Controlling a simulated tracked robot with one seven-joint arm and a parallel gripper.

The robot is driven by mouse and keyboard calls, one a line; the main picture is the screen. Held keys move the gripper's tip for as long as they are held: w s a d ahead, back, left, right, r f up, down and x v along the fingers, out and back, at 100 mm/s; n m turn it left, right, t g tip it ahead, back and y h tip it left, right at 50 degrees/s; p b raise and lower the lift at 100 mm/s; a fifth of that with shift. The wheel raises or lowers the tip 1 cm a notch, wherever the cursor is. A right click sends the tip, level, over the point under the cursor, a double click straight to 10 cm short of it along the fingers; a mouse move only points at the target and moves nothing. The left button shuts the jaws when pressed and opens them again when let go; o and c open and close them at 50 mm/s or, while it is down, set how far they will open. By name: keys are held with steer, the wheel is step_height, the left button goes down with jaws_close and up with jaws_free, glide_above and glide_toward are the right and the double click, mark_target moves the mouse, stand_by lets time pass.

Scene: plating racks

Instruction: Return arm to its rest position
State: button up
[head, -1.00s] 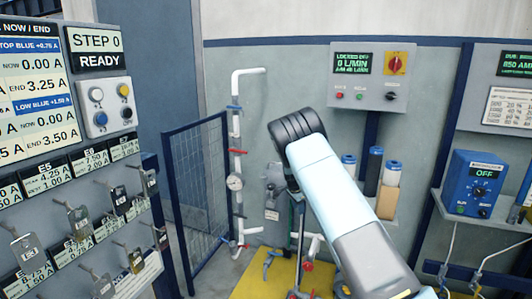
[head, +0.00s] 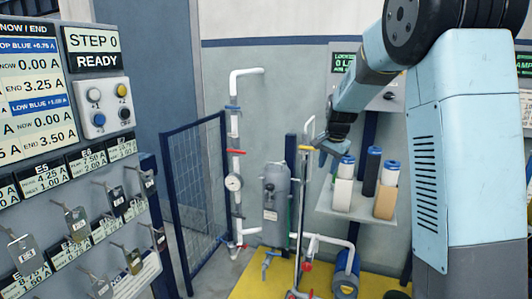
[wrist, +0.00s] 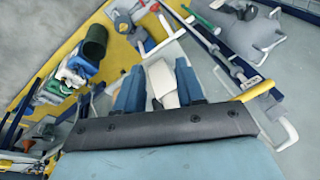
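My arm stands at the right of the head view, its upper part bending left and down. My gripper (head: 325,151) points down and left in front of the back wall, beside the bottle shelf (head: 350,211). In the wrist view my gripper (wrist: 160,85) shows two blue fingers set apart. A pale shape shows between them. I cannot make out its contact with the fingers, and in the head view I see nothing hanging from the gripper.
A grey cylinder (head: 276,205) and white pipes (head: 236,120) stand along the wall. A thin upright stand with a yellow handle (head: 305,148) is close to the gripper. A blue mesh gate (head: 198,185) and a key panel (head: 85,215) are at left. The yellow floor (head: 255,284) lies below.

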steer(key=s+d+r+n+t, duration=0.1)
steer(key=s+r+n, duration=0.35)
steer(key=s, duration=1.05)
steer(key=s+d+r+n+t, duration=0.15)
steer(key=s+r, duration=0.55)
steer(key=s, duration=0.7)
steer(key=s+f+n, duration=0.2)
steer(key=s, duration=0.8)
steer(key=shift+s+d+f+n+h, duration=0.2)
steer(key=shift+f+n+h, duration=0.1)
steer(key=shift+n, duration=0.1)
steer(key=shift+a, duration=0.1)
